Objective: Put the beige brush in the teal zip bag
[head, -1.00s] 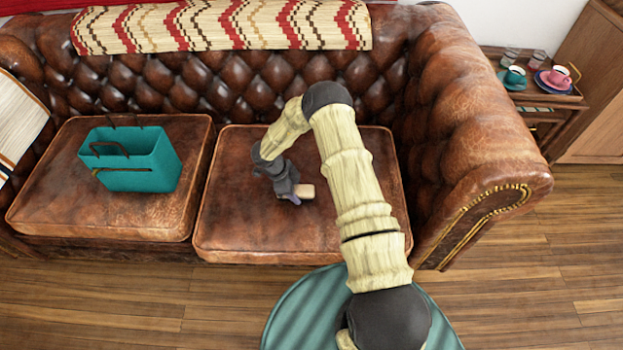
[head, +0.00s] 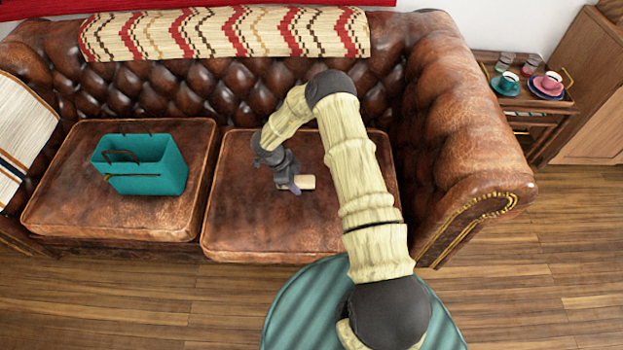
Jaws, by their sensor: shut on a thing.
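The teal bag (head: 148,179) stands upright on the left sofa cushion, with its dark handles up and its top seemingly open. My gripper (head: 292,186) is over the right cushion, shut on a small beige thing, the brush (head: 307,182). The brush sticks out to the right of the fingers, and the rest of it is hidden by them. I cannot tell whether the brush touches the cushion. The bag is well to the left of my gripper, across the gap between the cushions.
The brown leather sofa has a tufted back (head: 220,95) and a thick right armrest (head: 465,150). A patterned throw (head: 225,33) lies over the back. A side table with cups (head: 508,82) stands at the right. The right cushion (head: 235,225) is otherwise clear.

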